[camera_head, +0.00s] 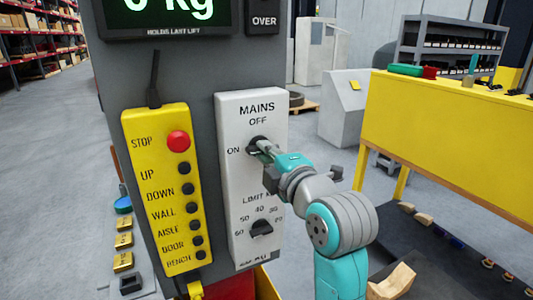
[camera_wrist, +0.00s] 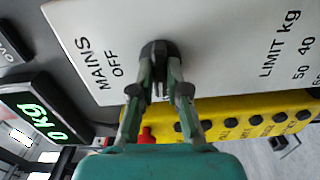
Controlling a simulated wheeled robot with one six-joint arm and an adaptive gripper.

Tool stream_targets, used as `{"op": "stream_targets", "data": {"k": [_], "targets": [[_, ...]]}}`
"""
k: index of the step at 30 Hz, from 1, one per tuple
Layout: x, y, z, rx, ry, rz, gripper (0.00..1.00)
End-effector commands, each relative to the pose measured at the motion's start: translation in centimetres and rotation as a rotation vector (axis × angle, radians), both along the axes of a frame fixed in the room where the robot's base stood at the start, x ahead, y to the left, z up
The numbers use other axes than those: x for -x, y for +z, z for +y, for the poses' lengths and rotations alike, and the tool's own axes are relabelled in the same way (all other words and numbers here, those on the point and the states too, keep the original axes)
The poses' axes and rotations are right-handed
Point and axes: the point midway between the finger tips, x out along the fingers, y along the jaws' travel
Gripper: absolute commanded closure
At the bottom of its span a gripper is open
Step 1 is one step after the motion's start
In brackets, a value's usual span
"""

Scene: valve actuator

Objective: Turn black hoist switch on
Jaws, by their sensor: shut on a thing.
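The black hoist switch (camera_head: 252,142) is a round knob on the white panel (camera_head: 224,115), below the words MAINS and OFF and beside ON. In the wrist view the knob (camera_wrist: 154,47) sits between the fingertips. My gripper (camera_head: 263,148) reaches in from the right and is shut on the knob; its two fingers (camera_wrist: 160,72) close on the knob's sides. The fingers hide much of the knob, so I cannot tell which mark it points to.
A second black knob, LIMIT kg (camera_head: 261,228), sits lower on the panel. A yellow pendant (camera_head: 155,190) with a red STOP button hangs on the left. The display (camera_head: 170,12) above is lit green and reads 0 kg. A yellow bench (camera_head: 440,125) stands at the right.

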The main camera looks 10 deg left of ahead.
Motion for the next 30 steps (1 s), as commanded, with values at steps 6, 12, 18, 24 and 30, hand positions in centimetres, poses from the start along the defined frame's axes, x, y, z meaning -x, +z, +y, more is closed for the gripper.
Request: {"op": "stream_targets", "data": {"k": [6,12,18,24,30], "targets": [[0.0,-0.1,0.0,0.001,0.000,0.004,0.78],[0.0,-0.1,0.0,-0.001,0.000,0.003,0.60],[0.1,0.0,-0.1,0.000,0.000,0.001,0.60],[1.8,0.0,-1.3,-0.001,-0.001,0.001,0.60],[5.1,0.0,-3.5,-0.001,-0.001,0.001,0.60]]}}
